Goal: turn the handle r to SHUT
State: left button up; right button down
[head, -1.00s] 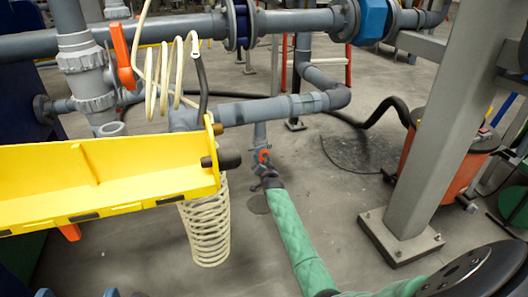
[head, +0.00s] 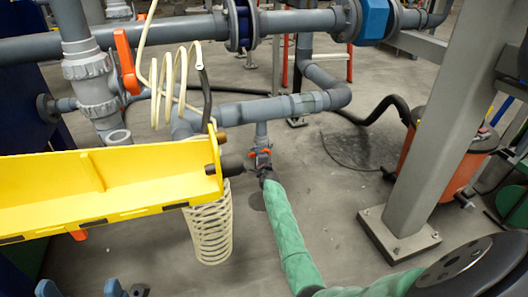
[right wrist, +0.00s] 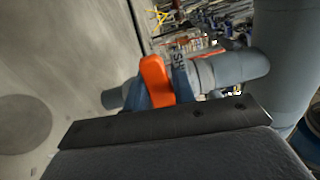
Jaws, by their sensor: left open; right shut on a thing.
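The handle r (head: 265,152) is a small orange lever on a grey valve on the vertical pipe stub below the horizontal pipe, in the middle of the head view. My right gripper (head: 263,164), at the end of my green-sleeved arm, is shut on it and hides part of it. In the right wrist view the orange handle (right wrist: 156,80) stands upright just beyond the dark gripper edge. Lettering beginning "SH" shows beside it on a blue-grey part, and the rest cannot be read. The handle's exact angle is hard to tell.
A yellow tray-like beam (head: 120,185) reaches in from the left, close to my right gripper. A cream coiled hose (head: 210,232) hangs below it. A grey post (head: 430,140) stands at right before an orange drum (head: 440,155). Open floor lies between the sleeve and post.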

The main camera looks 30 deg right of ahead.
jog(key=c, duration=0.9)
grip_release()
jog(key=shift+s+d+r, duration=0.1)
jog(key=shift+s+r, duration=0.05)
jog(key=shift+r, duration=0.1)
jog(key=shift+c, duration=0.2)
jog(key=shift+o, duration=0.5)
jog(key=shift+d+f, duration=0.1)
jog(key=shift+f, duration=0.05)
jog(key=shift+s, duration=0.15)
jog(key=p+v, duration=0.3)
jog(key=v, duration=0.3)
jog(key=shift+s, duration=0.35)
jog(key=shift+s+f, duration=0.1)
